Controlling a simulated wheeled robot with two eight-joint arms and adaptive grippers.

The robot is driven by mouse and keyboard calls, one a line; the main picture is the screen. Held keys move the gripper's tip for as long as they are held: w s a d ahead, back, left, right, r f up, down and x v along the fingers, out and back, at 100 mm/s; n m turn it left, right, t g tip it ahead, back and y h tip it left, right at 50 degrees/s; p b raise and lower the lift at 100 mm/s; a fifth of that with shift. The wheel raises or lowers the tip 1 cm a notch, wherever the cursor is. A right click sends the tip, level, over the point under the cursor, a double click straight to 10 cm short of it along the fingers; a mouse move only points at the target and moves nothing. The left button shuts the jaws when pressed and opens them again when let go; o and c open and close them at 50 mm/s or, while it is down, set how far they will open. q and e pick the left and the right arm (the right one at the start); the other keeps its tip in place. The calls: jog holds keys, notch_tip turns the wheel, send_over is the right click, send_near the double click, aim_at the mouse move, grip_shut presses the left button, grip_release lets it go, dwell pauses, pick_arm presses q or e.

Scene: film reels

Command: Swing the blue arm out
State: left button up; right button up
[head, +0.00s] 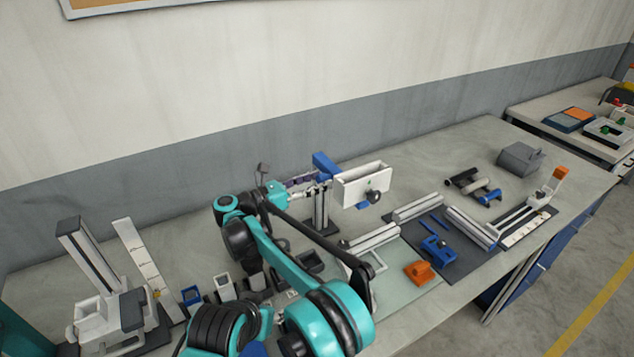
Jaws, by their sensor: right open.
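A blue arm (325,165) sits at the top of a dark upright stand (321,210) near the back of the bench. A white box-like head (362,184) with a black knob (374,197) is beside it on the right. My right gripper (312,186) is open at the stand, just below and left of the blue arm. Whether its fingers touch the blue arm is too small to tell. The gripper and forearm hide part of the stand. My left gripper is not in view.
A dark mat (470,262) holds a blue clamp-like part (437,250), with white rails around it. An orange block (420,271) lies in front. A grey box (520,158) stands at the back right. A white-grey fixture (95,315) is at left. The wall runs close behind.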

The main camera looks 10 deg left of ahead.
notch_tip(320, 180, up, 10)
dwell(0.7)
